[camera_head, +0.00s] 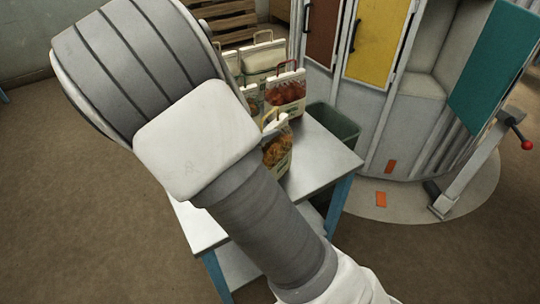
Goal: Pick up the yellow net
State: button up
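A sack with yellow-orange net (277,151) stands upright on the white table, partly behind my arm. It is the nearest of the sacks, and its left side is hidden. A yellowish handle loop rises above it. A pale pointed piece shows at its top edge; I cannot tell whether it is the sack's band or part of my gripper. My large grey and white arm crosses the left and middle of the head view. My gripper is not clearly visible, so its hold and distance from the net cannot be seen.
A red net sack (287,92) and a pale sack (262,60) stand farther back. The white table (318,160) has free room at its right front. A dark green bin (334,125) is beside it. A cabinet with a yellow panel (375,40) stands behind right.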

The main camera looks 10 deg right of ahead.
grip_shut()
dwell(0.9)
jog(key=shift+r, duration=0.1)
